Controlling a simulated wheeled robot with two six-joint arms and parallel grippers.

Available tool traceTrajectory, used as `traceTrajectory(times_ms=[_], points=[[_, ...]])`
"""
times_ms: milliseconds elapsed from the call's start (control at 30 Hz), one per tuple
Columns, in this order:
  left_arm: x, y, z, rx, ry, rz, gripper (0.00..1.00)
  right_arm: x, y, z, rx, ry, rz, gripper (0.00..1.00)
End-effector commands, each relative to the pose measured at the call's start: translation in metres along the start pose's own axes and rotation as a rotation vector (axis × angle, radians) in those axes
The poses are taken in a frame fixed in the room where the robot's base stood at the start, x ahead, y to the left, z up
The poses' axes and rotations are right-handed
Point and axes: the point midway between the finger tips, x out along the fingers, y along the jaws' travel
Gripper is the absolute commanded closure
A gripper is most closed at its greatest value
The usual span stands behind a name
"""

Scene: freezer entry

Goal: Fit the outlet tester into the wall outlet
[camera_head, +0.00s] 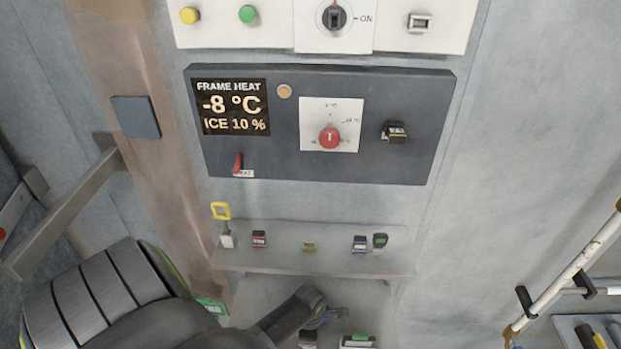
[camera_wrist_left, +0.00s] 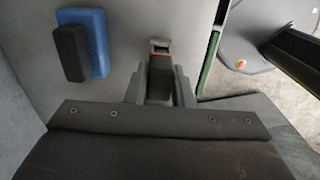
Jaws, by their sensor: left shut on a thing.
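My left gripper (camera_head: 318,308) is low in the head view, below the small shelf. In the left wrist view my left gripper (camera_wrist_left: 160,92) is shut on a small dark block with an orange-brown band (camera_wrist_left: 161,66). This may be the outlet tester; its front end is hard to make out. In the head view the held block is too small and covered to tell. No wall outlet is clearly recognisable. A small black fitting (camera_head: 395,132) sits at the right of the dark control panel (camera_head: 290,165). My right gripper is not in view.
The pale shelf (camera_head: 310,263) carries several small objects, including a yellow-handled one (camera_head: 222,225). More small items (camera_head: 357,340) lie at the bottom edge. A blue piece with a black block (camera_wrist_left: 85,43) is left of the fingers in the wrist view. A pale rail (camera_head: 565,275) stands at right.

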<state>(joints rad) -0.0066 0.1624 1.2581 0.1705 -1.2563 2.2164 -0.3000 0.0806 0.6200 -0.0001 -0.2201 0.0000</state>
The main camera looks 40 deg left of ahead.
Motion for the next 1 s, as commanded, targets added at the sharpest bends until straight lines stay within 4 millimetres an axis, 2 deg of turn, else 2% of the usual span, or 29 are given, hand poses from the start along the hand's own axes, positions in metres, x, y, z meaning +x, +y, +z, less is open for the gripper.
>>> traceTrajectory(times_ms=[667, 1000], points=[[-0.030, 0.000, 0.000, 0.000, -0.001, 0.001, 1.00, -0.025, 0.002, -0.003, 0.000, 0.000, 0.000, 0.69], [-0.044, 0.001, 0.000, 0.000, -0.001, 0.001, 1.00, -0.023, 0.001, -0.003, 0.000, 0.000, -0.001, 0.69]])
